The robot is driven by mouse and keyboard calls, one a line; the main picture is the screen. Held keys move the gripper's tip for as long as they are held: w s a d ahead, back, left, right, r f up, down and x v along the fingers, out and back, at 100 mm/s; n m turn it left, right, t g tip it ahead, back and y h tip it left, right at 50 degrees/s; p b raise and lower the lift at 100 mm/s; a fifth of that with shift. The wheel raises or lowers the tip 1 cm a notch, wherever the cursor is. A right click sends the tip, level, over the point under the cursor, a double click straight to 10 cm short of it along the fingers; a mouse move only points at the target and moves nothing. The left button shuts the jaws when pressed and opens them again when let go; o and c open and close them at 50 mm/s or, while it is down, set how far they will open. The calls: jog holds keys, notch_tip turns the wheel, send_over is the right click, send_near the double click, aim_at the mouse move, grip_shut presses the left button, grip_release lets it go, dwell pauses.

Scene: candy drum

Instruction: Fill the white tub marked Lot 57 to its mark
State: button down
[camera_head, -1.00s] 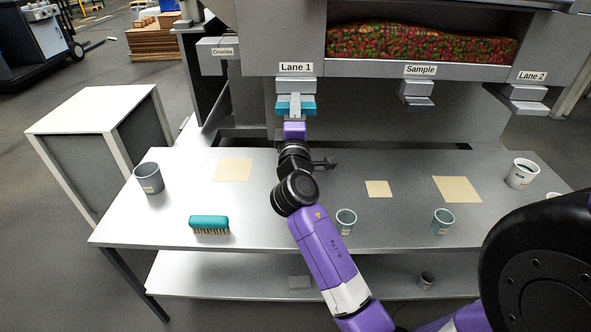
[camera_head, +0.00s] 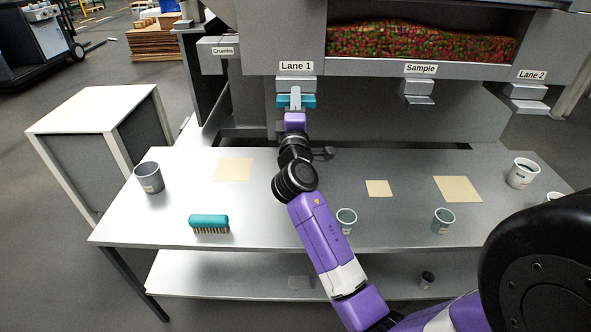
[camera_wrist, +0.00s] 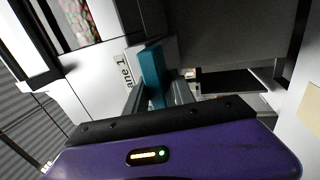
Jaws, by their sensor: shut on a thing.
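My gripper (camera_head: 296,103) is shut on the teal handle (camera_head: 309,101) under the Lane 1 sign (camera_head: 296,66). In the wrist view the teal handle (camera_wrist: 153,75) stands between my fingers (camera_wrist: 158,98). A white tub (camera_head: 523,175) with dark contents or a dark inside stands at the table's right end. Another pale tub (camera_head: 553,197) there is mostly hidden behind my arm. The tub labels are too small to read, so I cannot tell which is Lot 57. No tub shows under Lane 1, though my arm covers part of that spot.
The table (camera_head: 250,237) holds a grey tub (camera_head: 148,178), a teal brush (camera_head: 209,223), two small grey cups (camera_head: 346,220) (camera_head: 443,221) and several beige mats (camera_head: 233,169). Sample (camera_head: 418,88) and Lane 2 (camera_head: 525,92) outlets are to the right. Candy fills the window (camera_head: 420,42).

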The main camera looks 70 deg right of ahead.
jog(key=shift+d+r, duration=0.3)
jog(key=shift+r, duration=0.1)
jog(key=c, duration=0.8)
grip_release()
jog(key=shift+o, duration=0.2)
jog(key=shift+s+d, duration=0.1)
jog(key=r+v, duration=0.2)
jog(key=v, duration=0.6)
jog(key=shift+a+f, duration=0.4)
jog(key=shift+a, duration=0.25)
